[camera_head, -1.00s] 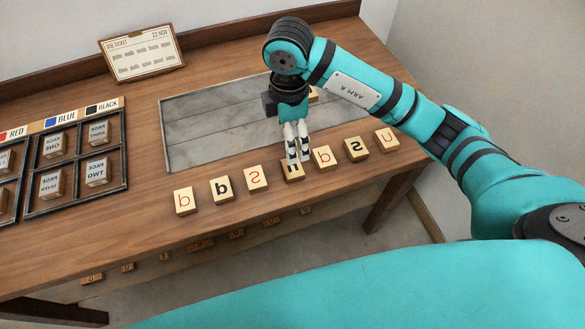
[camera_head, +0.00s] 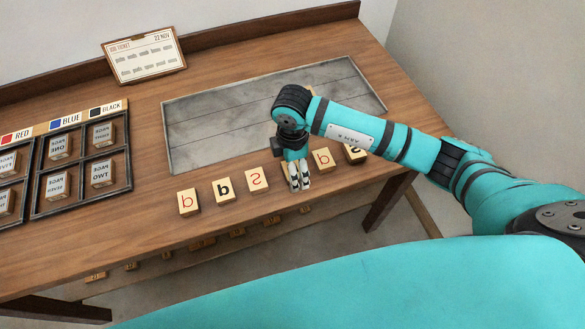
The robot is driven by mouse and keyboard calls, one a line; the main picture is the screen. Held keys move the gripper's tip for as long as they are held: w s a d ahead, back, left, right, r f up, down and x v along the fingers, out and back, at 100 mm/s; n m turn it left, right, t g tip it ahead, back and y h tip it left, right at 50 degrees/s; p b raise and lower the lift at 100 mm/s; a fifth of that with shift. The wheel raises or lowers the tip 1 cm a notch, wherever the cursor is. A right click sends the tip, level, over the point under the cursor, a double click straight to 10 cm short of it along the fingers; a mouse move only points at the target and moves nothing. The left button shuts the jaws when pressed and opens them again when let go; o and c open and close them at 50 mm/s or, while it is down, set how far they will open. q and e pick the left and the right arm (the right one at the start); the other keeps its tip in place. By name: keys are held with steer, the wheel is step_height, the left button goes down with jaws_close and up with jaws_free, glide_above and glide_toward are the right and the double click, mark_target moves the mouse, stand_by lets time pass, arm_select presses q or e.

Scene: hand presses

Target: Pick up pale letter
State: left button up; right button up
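Pale wooden letter blocks stand in a row along the front of the table. From the left they are a red-letter block (camera_head: 189,202), a black-letter block (camera_head: 224,191) and another red-letter block (camera_head: 257,179). My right gripper (camera_head: 299,185) points down over the middle block (camera_head: 286,172), hiding most of it and its letter. Its two fingers are close together; whether they grip the block cannot be told. Right of it are a red-letter block (camera_head: 322,161) and a black-letter block (camera_head: 355,154), partly behind my arm. Which letter is the pale one is unclear. My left gripper is out of view.
A grey recessed panel (camera_head: 215,121) lies behind the row. Sorting trays with labelled blocks (camera_head: 131,170) stand at the left, marked RED, BLUE and BLACK. A job ticket (camera_head: 144,55) leans at the back. More blocks (camera_head: 237,232) sit on a lower ledge.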

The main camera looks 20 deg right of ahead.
steer(key=c, duration=1.2)
steer(key=shift+r, duration=0.1)
